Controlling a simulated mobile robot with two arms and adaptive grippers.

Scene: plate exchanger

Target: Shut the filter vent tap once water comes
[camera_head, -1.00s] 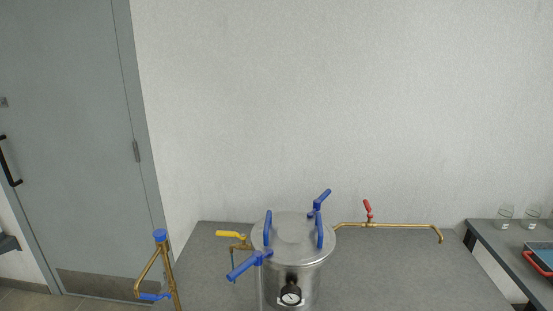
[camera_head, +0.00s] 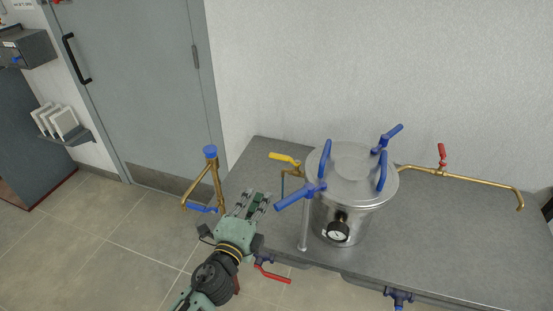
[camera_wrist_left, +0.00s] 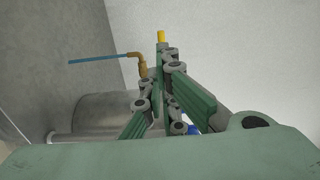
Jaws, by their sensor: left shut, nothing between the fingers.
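A small brass tap with a yellow lever (camera_head: 284,158) stands behind the left side of the steel filter vessel (camera_head: 352,190). A thin blue line (camera_head: 283,183) runs down from its outlet; I cannot tell whether it is water or a tube. In the left wrist view the yellow lever (camera_wrist_left: 162,36) shows beyond the fingers, with the brass elbow (camera_wrist_left: 137,63) and the straight blue line (camera_wrist_left: 98,59). My left gripper (camera_head: 257,196) is shut and empty, left of the vessel and short of the tap. My right gripper is not in view.
Blue clamp handles (camera_head: 383,170) stick up and out around the vessel lid. A brass pipe with a red lever (camera_head: 442,155) is at right. A brass standpipe (camera_head: 217,185) stands left of the table (camera_head: 450,245). A red lever (camera_head: 273,275) sits below the table edge.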

